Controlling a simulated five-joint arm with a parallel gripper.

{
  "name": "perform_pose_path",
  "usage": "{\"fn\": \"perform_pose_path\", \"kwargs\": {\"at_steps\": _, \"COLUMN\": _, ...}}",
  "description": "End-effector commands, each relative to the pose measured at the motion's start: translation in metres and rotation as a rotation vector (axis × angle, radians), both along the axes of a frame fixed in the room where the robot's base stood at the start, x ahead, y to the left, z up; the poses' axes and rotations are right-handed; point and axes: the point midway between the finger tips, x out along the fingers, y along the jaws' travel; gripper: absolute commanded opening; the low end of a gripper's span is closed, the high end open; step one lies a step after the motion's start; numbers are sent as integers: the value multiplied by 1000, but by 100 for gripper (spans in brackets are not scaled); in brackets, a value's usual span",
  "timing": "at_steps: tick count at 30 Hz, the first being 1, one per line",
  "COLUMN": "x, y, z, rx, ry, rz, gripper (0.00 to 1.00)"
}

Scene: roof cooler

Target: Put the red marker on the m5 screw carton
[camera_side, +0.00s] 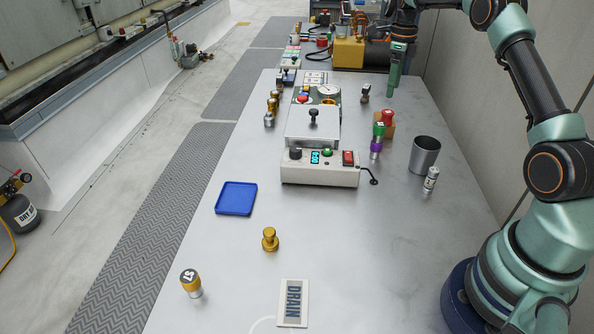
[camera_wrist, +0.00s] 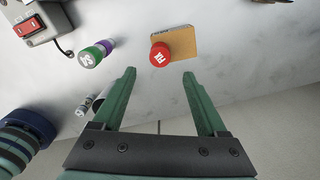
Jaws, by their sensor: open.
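The red marker (camera_side: 387,116) is a short red knob with white lettering on its top. It appears to stand upright on the small brown m5 screw carton (camera_side: 389,132), near one edge. In the wrist view the red marker (camera_wrist: 160,53) overlaps the left edge of the tan carton (camera_wrist: 182,43) and hides part of it. My gripper (camera_side: 392,91) is above the table, behind the marker in the side view, with its fingers pointing down. In the wrist view my gripper (camera_wrist: 159,73) is open and empty, and the marker shows just beyond the fingertips, apart from them.
A green and purple marker (camera_side: 377,140) stands close left of the carton. A grey cup (camera_side: 424,155) and a silver marker (camera_side: 430,179) stand nearer the front. A white device (camera_side: 320,167) is to the left. A blue tray (camera_side: 236,198) lies at front left. The right front table is clear.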

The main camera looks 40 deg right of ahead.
Motion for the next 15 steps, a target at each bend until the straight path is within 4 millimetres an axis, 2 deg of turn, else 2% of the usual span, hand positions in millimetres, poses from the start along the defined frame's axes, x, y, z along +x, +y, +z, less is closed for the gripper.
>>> {"fn": "perform_pose_path", "kwargs": {"at_steps": 3, "x": 0, "y": 0, "z": 16, "rx": -1, "ry": -1, "rz": 0, "gripper": 75}}
{"fn": "perform_pose_path", "kwargs": {"at_steps": 9, "x": 1, "y": 5, "z": 33, "rx": -4, "ry": -7, "rz": 36, "gripper": 75}}
{"fn": "perform_pose_path", "kwargs": {"at_steps": 11, "x": 2, "y": 13, "z": 41, "rx": -10, "ry": -16, "rz": 95, "gripper": 75}}
{"fn": "perform_pose_path", "kwargs": {"at_steps": 15, "x": 1, "y": 48, "z": 73, "rx": -42, "ry": -55, "rz": 357, "gripper": 75}}
